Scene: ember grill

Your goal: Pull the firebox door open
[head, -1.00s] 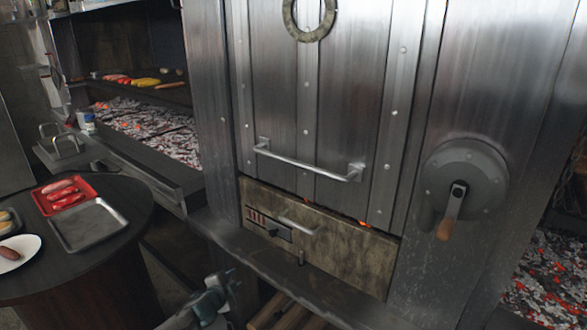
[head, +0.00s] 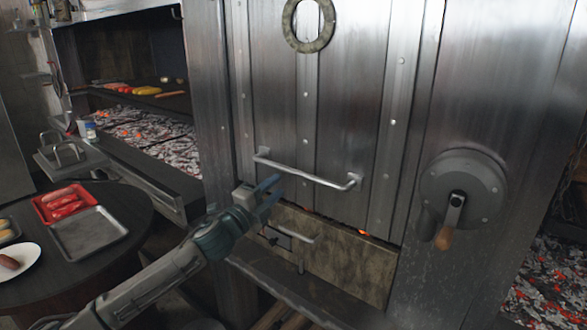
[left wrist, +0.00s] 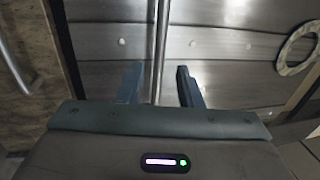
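The tall riveted steel door (head: 345,110) stands shut, with a horizontal bar handle (head: 318,181) across its lower part. My left gripper (head: 276,188) is just in front of the left part of this handle, fingers pointing at the door. In the left wrist view, the handle bar (left wrist: 160,45) runs down the picture between the two spread fingers of my left gripper (left wrist: 160,88); nothing is clamped. I cannot tell how far the fingers reach past the bar. My right gripper is out of view.
A wheel with a wooden-gripped crank (head: 462,188) is on the steel wall at right. A round table (head: 125,250) with a red tray (head: 42,212), a metal tray (head: 65,243) and a plate stands at left. Glowing embers lie in the grill behind and at lower right.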

